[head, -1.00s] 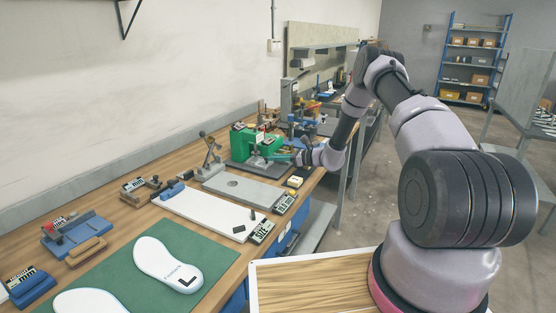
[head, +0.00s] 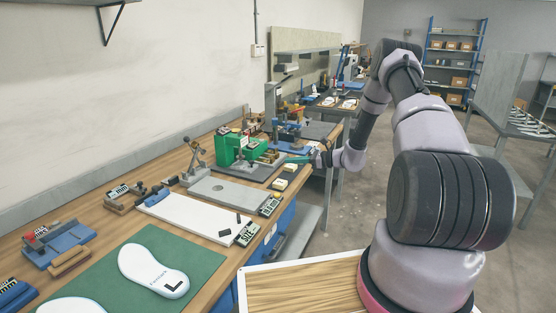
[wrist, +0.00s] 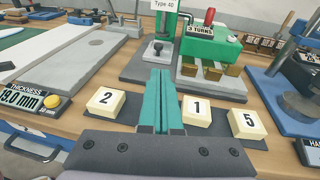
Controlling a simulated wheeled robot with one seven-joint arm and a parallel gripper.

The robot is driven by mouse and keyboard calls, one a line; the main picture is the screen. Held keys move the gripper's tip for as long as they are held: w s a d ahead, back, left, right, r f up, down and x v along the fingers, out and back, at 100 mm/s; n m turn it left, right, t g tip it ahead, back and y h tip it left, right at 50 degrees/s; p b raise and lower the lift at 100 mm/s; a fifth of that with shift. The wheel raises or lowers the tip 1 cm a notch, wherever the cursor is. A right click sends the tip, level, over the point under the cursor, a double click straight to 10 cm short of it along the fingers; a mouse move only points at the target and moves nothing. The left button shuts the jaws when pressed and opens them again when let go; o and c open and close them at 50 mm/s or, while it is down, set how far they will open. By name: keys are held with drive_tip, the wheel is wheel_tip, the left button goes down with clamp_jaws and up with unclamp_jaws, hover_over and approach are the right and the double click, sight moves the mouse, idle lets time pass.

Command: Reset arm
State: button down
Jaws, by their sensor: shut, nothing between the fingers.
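My arm reaches forward over the front edge of the workbench (head: 105,199). My gripper (wrist: 163,75) is shut and empty, its two teal fingers pressed together in the wrist view. In the head view my gripper (head: 298,159) is small and sits just in front of the green machine (head: 232,147). In the wrist view the fingers point toward the base of this green machine (wrist: 210,48), labelled "3 TURNS".
A white insole (head: 153,272) lies on a green mat (head: 196,262). A white board (head: 196,219), a grey plate (head: 228,193) and a thickness display (wrist: 30,98) are nearby on the bench. A wood-topped surface (head: 300,287) is close in front. A blue shelf (head: 452,62) stands at the back right.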

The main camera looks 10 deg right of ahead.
drive_tip(key=s+a+r+n+g+h, duration=0.25)
drive_tip(key=s+r+n, duration=0.4)
drive_tip(key=r, duration=0.65)
drive_tip(key=s+a+r+n+g+h, duration=0.25)
drive_tip(key=s+r+n, duration=0.25)
drive_tip(key=s+r, duration=0.5)
drive_tip(key=s+d+r+n+t+h, duration=0.2)
drive_tip(key=s+r, duration=0.5)
drive_tip(key=s, duration=0.4)
drive_tip(key=s+d+r+n+t+h, duration=0.3)
drive_tip(key=s+r, duration=0.5)
drive_tip(key=s, duration=0.4)
drive_tip(key=shift+s+d+r+n+h, duration=0.25)
drive_tip(key=shift+d+n+h, duration=0.45)
drive_tip(key=shift+n+h, duration=0.55)
